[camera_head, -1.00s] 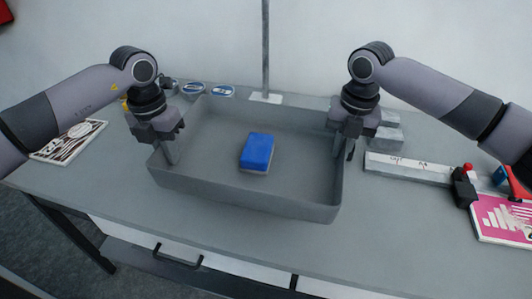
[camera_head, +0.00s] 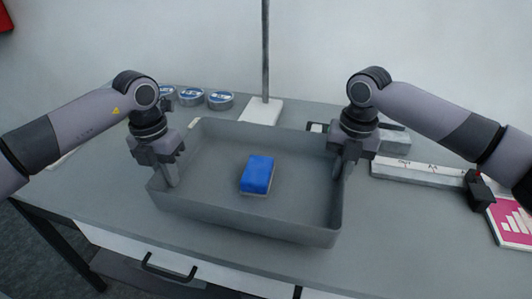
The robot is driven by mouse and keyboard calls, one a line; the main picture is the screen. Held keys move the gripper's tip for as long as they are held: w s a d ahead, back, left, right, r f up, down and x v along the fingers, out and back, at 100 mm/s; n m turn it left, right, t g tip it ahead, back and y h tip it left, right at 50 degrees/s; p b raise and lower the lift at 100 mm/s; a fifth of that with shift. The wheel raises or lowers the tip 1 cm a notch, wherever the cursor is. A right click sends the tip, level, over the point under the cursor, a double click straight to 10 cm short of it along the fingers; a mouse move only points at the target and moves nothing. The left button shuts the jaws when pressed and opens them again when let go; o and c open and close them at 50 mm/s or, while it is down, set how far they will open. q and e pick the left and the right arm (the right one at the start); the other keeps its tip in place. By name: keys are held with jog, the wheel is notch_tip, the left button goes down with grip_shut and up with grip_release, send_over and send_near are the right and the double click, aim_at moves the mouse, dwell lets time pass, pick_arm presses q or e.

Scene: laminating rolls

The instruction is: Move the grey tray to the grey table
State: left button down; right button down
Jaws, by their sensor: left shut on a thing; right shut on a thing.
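The grey tray (camera_head: 240,222) is in the middle of the head view, above or on the grey table (camera_head: 100,200); I cannot tell whether it touches the top. A blue block with a pale underside (camera_head: 257,174) lies in the tray. My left gripper (camera_head: 171,180) is shut on the tray's left wall. My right gripper (camera_head: 339,170) is shut on the tray's right wall. The fingers hide small parts of both walls.
Several round tins (camera_head: 191,97) stand at the back left. A post on a white base (camera_head: 261,111) rises behind the tray. A white ruler-like bar (camera_head: 420,174), a black item (camera_head: 479,188) and a pink card (camera_head: 513,222) lie at the right.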

aim_at(172, 190)
pick_arm(q)
jog(key=shift+a+f, duration=0.1)
pick_arm(e)
jog(key=shift+d+f, duration=0.15)
